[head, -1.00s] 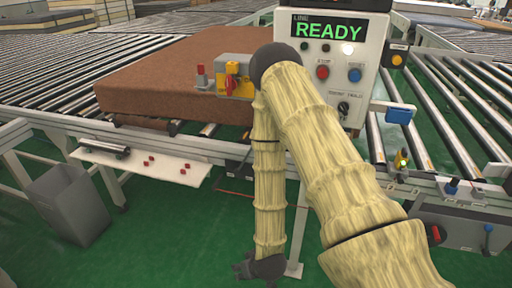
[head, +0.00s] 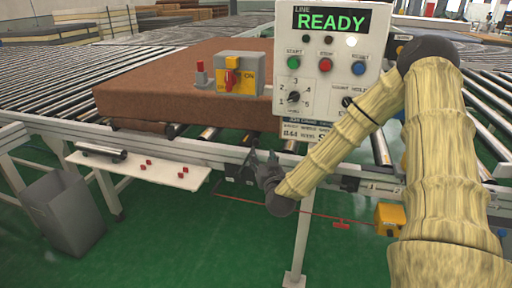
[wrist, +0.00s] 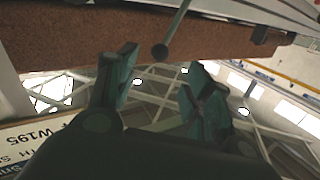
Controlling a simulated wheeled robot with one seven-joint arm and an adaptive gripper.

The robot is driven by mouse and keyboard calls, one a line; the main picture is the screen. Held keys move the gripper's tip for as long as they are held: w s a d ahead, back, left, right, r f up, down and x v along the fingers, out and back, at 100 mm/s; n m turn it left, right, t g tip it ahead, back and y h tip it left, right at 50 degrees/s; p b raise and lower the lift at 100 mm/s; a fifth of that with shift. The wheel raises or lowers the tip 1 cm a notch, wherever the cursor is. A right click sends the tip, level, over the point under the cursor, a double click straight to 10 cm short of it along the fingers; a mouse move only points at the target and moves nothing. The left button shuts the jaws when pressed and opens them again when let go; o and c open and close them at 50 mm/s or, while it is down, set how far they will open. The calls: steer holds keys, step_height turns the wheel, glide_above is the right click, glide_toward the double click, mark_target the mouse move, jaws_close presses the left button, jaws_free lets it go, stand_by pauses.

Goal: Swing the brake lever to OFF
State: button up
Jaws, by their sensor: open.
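A thin rod with a round dark knob (wrist: 160,51) shows at the top middle of the wrist view, between and beyond the fingertips. It looks like the brake lever, but I read no ON or OFF mark beside it. My gripper (wrist: 160,68) is open, its two fingers apart with nothing held between them. In the head view my gripper (head: 262,156) is at the front rail of the conveyor, below the control panel. It hides what lies right behind it, and I cannot pick out the lever there.
A brown mattress (head: 165,75) lies on the rollers. The control panel (head: 330,55) reads READY. A white shelf (head: 140,170), a grey bin (head: 65,215) and a yellow box (head: 390,220) are near the front.

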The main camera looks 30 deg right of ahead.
mark_target(257, 145)
steer(key=x, duration=1)
steer(key=shift+w+d, duration=0.15)
steer(key=shift+w, duration=0.2)
jaws_close()
